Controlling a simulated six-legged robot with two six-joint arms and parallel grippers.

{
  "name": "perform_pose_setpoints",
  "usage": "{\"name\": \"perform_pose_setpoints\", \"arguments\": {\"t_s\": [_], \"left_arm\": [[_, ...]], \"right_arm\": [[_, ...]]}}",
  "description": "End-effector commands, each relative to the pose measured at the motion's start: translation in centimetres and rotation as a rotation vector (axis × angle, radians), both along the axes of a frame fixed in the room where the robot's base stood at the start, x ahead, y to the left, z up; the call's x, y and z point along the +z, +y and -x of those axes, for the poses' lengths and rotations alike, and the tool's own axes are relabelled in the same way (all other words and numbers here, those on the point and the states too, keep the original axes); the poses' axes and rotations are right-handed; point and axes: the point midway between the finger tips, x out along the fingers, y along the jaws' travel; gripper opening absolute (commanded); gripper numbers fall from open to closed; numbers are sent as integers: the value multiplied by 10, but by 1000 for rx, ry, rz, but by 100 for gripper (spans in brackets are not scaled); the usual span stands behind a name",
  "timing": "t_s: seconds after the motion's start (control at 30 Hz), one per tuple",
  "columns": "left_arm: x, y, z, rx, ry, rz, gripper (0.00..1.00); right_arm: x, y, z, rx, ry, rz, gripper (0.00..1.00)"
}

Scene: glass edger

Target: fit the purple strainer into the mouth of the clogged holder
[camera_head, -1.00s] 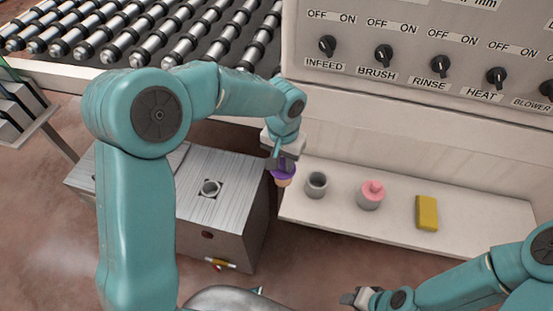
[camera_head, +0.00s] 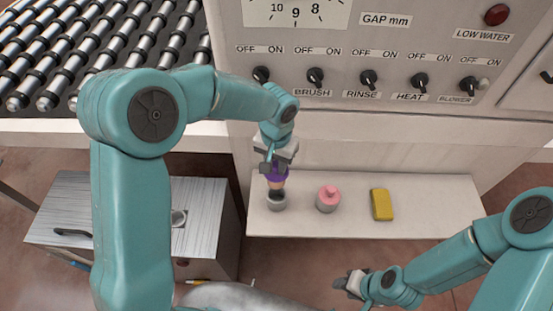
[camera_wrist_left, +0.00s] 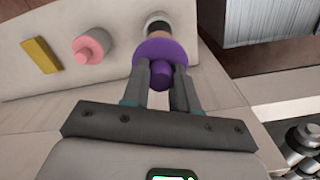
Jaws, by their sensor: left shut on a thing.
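The purple strainer (camera_head: 280,171), with a tan lower part, is held in my left gripper (camera_head: 270,165), above the shelf. In the left wrist view the gripper (camera_wrist_left: 164,78) is shut on the strainer's purple knob, with its wide purple disc (camera_wrist_left: 150,49) beyond the fingers. A small grey cup (camera_head: 277,204) with a dark mouth stands on the shelf directly below the strainer; its rim shows in the wrist view (camera_wrist_left: 157,17). I cannot tell whether the strainer touches it. Nothing labels which cup is the clogged holder. My right gripper (camera_head: 349,284) is away at the lower right.
A pink-topped grey cup (camera_head: 328,200) and a yellow block (camera_head: 382,204) stand right of the grey cup on the white shelf (camera_head: 430,212). A metal box with a socket (camera_head: 179,218) is at left. The control panel (camera_head: 430,60) rises behind the shelf.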

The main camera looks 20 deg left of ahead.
Motion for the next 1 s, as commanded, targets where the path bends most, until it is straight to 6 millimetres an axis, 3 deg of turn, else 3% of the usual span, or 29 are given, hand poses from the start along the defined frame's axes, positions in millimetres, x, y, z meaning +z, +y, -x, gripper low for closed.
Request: {"name": "perform_pose_setpoints", "arguments": {"t_s": [0.33, 0.8, 1.0], "left_arm": [[-5, 0, 0, 1, 0, 0, 0], [-52, 0, -1, 0, -1, 0, 0], [-61, 0, -1, 0, -1, 0, 0]], "right_arm": [[-8, 0, 0, 0, 0, 0, 43], [-51, 0, 0, 0, 0, 0, 43], [-58, 0, 0, 0, 0, 0, 43]]}}
